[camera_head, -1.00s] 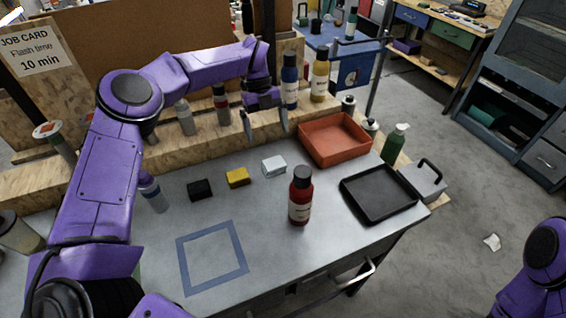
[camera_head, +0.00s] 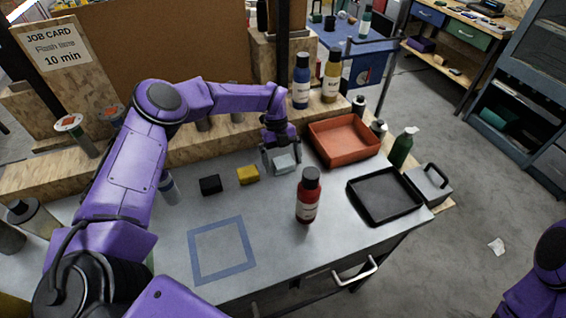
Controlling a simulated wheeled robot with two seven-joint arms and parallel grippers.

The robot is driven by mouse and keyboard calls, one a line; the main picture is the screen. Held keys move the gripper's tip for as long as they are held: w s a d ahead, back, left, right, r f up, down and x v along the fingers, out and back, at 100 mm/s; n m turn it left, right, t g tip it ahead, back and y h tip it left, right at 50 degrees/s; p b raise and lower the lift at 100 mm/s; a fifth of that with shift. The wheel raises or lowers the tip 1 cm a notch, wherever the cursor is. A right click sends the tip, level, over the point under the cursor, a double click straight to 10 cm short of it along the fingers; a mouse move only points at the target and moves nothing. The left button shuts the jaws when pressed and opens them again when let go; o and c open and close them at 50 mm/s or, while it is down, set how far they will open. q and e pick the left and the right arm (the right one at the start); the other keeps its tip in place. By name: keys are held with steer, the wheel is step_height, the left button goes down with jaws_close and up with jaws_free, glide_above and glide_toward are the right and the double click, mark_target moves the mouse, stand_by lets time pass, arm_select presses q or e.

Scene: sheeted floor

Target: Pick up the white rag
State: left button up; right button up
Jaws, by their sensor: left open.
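The white rag (camera_head: 284,162) is a small folded block on the grey worktable, to the right of a yellow one (camera_head: 248,175) and a black one (camera_head: 210,185). My left gripper (camera_head: 282,167) is open and low over the white rag, with one finger at its left side and one at its right. The gripper body hides the rag's back part. I cannot tell whether the fingers touch it. Part of my right arm shows at the lower right, but its gripper is out of view.
A red bottle (camera_head: 308,196) stands to the right and in front of the rag. A red-orange bin (camera_head: 343,158) is close on the right, with a black tray (camera_head: 415,205) beyond. A blue taped square (camera_head: 221,272) marks clear table. A wooden ledge (camera_head: 190,147) runs behind.

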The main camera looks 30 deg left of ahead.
arm_select(q)
steer(key=c, duration=1)
steer(key=shift+r, duration=0.1)
